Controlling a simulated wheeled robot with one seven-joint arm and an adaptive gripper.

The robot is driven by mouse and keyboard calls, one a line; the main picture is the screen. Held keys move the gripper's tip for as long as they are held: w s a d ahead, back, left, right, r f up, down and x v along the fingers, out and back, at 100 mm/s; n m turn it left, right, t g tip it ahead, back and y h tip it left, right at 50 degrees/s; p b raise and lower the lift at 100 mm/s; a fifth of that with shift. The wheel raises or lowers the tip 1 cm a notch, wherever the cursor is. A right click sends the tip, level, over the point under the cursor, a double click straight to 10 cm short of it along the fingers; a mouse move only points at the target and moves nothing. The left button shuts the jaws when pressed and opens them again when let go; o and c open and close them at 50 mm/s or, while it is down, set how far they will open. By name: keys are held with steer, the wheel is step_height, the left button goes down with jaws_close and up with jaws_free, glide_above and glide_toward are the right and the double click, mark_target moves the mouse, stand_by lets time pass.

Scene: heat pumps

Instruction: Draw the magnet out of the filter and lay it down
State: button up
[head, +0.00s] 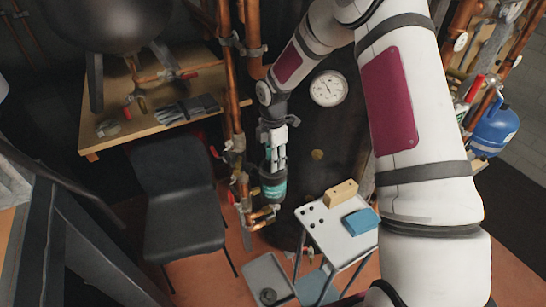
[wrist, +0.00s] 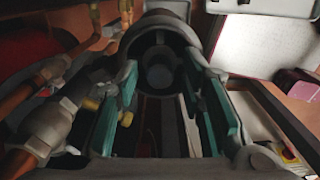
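The filter (head: 272,188) is a dark upright body with a teal band, joined to the copper pipework left of the dark tank. My gripper (head: 276,155) points down just above it. In the wrist view my gripper (wrist: 166,112) is open, its two teal-padded fingers well apart with an empty gap between them. The filter's dark round rim (wrist: 158,32) lies just beyond the fingertips. A grey round piece (wrist: 161,76) shows inside the rim; I cannot tell for sure whether it is the magnet. Contact between fingertips and rim cannot be made out.
Copper pipes (head: 233,105) run close left of my gripper. A black chair (head: 185,215) stands further left.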

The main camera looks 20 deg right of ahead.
jaws_close()
steer(key=shift+r, duration=0.1)
steer(key=shift+r+p, duration=0.3)
steer(key=shift+r, duration=1.7)
steer(key=shift+r, duration=0.2)
steer(key=shift+r+p, duration=0.3)
steer(key=shift+r, duration=1.6)
steer(key=shift+r, duration=0.1)
steer(key=shift+w+r+p, duration=0.1)
steer(key=shift+r+p, duration=0.25)
steer(key=shift+r, duration=2.4)
